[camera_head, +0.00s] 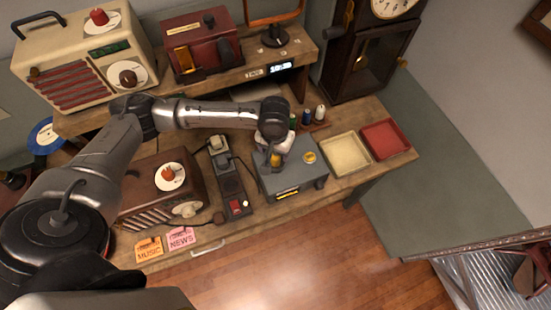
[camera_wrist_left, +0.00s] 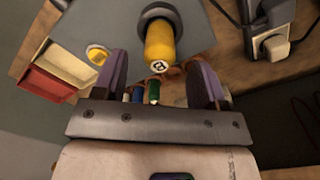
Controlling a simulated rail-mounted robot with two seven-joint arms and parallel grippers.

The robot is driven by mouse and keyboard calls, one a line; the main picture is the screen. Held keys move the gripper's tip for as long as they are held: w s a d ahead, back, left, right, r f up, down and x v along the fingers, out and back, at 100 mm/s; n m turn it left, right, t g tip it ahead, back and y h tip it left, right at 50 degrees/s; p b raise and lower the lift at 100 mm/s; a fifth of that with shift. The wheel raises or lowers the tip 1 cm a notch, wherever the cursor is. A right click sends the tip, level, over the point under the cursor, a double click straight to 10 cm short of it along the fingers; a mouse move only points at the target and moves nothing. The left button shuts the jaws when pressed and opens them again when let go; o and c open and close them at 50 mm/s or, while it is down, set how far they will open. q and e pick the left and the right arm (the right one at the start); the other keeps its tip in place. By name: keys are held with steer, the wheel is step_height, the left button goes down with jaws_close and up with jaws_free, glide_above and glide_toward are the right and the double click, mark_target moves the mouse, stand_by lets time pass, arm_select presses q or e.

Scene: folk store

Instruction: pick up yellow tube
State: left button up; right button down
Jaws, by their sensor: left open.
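The yellow tube (camera_wrist_left: 160,44) stands in a dark round socket on top of a grey box (camera_head: 290,182). Its end, marked with a small dark symbol on white, faces the left wrist camera. In the head view only part of the yellow tube (camera_head: 275,160) shows below my left gripper (camera_head: 274,150). My left gripper (camera_wrist_left: 157,68) is open, with its purple-grey fingers on either side of the tube's near end in the picture. My right gripper is not in view.
A power strip (camera_head: 232,185) and brown radio (camera_head: 150,200) stand left.

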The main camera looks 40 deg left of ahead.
mark_target(276, 158)
arm_select(q)
steer(key=shift+f, duration=2.55)
steer(key=shift+c, duration=0.2)
steer(key=c, duration=0.8)
